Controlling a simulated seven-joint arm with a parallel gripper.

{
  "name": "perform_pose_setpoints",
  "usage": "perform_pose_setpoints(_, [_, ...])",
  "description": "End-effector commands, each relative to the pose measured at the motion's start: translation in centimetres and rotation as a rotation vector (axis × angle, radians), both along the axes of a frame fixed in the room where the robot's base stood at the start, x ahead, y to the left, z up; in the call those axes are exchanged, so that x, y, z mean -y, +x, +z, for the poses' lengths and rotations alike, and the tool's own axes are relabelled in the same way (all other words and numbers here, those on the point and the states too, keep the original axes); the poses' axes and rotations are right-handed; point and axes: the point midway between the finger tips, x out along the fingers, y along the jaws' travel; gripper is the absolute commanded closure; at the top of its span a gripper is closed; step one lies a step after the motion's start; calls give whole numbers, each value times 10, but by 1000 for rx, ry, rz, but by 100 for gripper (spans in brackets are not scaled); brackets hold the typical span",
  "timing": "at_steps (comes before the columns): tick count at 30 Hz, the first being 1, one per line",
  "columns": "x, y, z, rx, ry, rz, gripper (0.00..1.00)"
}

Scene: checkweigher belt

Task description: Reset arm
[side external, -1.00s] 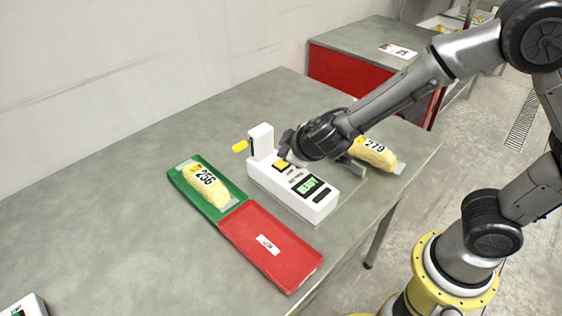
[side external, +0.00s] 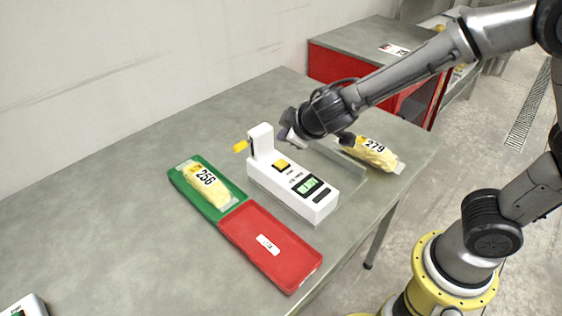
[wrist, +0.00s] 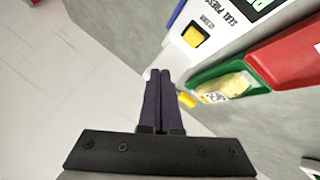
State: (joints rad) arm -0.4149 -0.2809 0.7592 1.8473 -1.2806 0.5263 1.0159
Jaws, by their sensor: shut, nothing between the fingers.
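My gripper (side external: 286,131) is shut and empty, raised above the far end of the white seal press (side external: 318,206). In the wrist view the two fingers (wrist: 158,74) lie together, with the press (wrist: 232,28) beyond them. The press has a yellow button (side external: 282,164), a small lit display (side external: 308,185) and a yellow lever tip (side external: 240,146). The button also shows in the wrist view (wrist: 195,36), clear of the fingers. The display text is too small to read.
A pack marked 256 (side external: 206,186) lies on the green tray (side external: 228,207), joined to an empty red tray (side external: 289,262). A pack marked 279 (side external: 371,153) lies right of the press. A red cabinet (side external: 330,66) stands behind. The table's left side is mostly clear.

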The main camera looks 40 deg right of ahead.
Motion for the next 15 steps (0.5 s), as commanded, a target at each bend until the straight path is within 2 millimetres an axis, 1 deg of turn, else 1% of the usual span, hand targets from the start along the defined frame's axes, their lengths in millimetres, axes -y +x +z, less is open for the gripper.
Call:
perform_pose_setpoints(12, [2,0,0,1,0,-5,100])
perform_pose_setpoints(14, [9,2,6,14,5,-22,100])
perform_pose_setpoints(15, [15,4,15,34,14,-38,100])
